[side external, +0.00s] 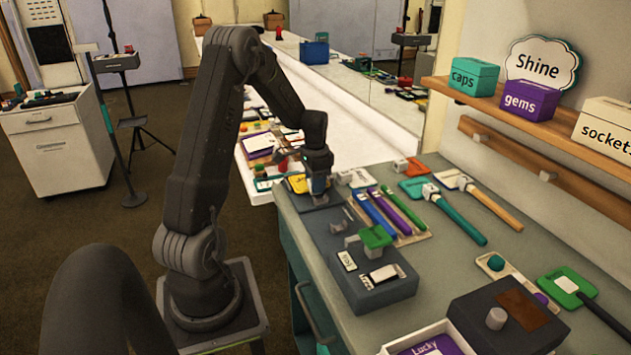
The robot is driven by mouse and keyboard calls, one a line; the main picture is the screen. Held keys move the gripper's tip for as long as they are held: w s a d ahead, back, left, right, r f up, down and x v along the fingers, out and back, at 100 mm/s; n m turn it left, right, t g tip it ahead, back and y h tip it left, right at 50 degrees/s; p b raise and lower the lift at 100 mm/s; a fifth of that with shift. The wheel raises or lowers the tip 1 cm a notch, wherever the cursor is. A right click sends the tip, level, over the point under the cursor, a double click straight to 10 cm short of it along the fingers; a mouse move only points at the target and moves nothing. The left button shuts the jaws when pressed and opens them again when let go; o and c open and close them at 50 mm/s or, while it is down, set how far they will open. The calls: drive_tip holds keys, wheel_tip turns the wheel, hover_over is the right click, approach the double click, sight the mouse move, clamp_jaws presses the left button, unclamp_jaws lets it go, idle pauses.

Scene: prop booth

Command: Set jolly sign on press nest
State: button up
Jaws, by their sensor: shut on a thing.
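My gripper (318,187) points down near the far left end of the bench, over a dark flat pad. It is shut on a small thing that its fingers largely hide. A yellow piece (298,184) shows just left of the fingers; I cannot read it or tell whether it is the held thing. No sign reading "jolly" can be made out. A dark press-like block (388,291) with a green-topped part (376,237) behind it and pale pieces on top stands nearer the camera, apart from my gripper. I cannot tell which part is the nest.
Blue, purple and green bars (380,212) lie right of my gripper. Long-handled tools (462,222) lie behind them. A tray with a purple "Lucky" sign (428,347) and a dark box (508,318) are at the front. A shelf (540,118) holds labelled boxes.

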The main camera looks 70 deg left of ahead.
drive_tip(key=shift+f, duration=0.35)
idle(0.7)
drive_tip(key=o, duration=1)
drive_tip(key=shift+o, duration=0.2)
drive_tip(key=shift+d+r, duration=0.1)
drive_tip(key=shift+c, duration=0.2)
drive_tip(key=shift+r, duration=0.55)
drive_tip(key=shift+o, duration=0.7)
drive_tip(key=shift+r, duration=3.4)
